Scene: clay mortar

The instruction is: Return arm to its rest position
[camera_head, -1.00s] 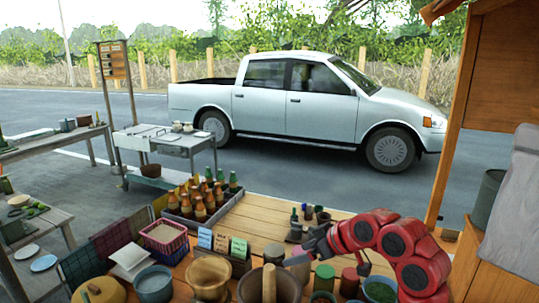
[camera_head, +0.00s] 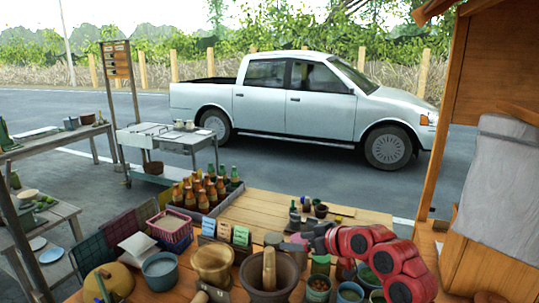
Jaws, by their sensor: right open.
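My right arm (camera_head: 375,256) is red and comes in from the lower right, bent over the near part of the wooden table. Its gripper (camera_head: 291,245) is open and points left, above the table and behind the clay mortar (camera_head: 285,278). The fingers are small and dark, and I see nothing held between them. A wooden pestle (camera_head: 268,270) stands upright in the clay mortar. A lighter mortar or bowl (camera_head: 212,264) stands just left of it. My left arm does not show.
Several jars and cups (camera_head: 318,287) crowd beneath my right arm. A crate of bottles (camera_head: 207,195), small signs (camera_head: 241,236) and a pink basket (camera_head: 171,230) stand to the left. Bare boards (camera_head: 275,211) lie behind the gripper. A wooden post (camera_head: 437,150) rises at right.

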